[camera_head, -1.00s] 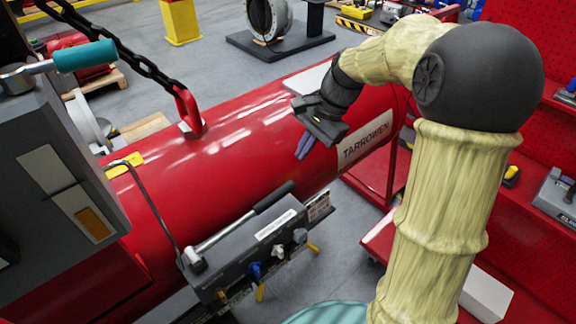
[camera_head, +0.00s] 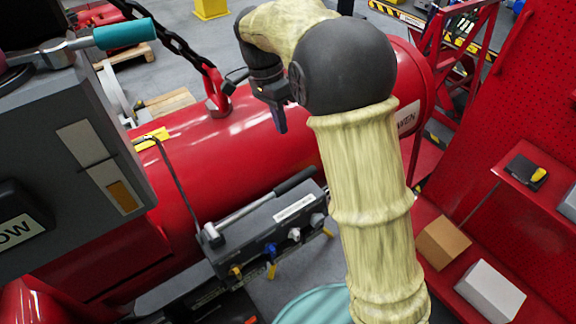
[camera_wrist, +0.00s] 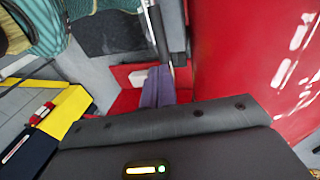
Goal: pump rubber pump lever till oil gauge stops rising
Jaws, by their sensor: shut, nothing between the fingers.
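The pump lever has a black grip (camera_head: 297,181) and a silver rod, and lies low along a dark grey pump block (camera_head: 255,238) in front of the red cylinder. A grey housing (camera_head: 60,130) at left carries a slot with an amber lower part (camera_head: 123,197), possibly the oil gauge. A second lever with a teal grip (camera_head: 123,34) sits on top of that housing. My gripper (camera_head: 281,127) hangs over the red cylinder, above and apart from the black grip. Its purple fingers (camera_wrist: 158,88) are together and empty in the wrist view.
The red cylinder (camera_head: 180,165) fills the middle, with a chain and red shackle (camera_head: 216,90) on top. Blue and yellow valve knobs (camera_head: 270,262) stick out of the pump block. A red shelf with boxes (camera_head: 490,290) stands at right.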

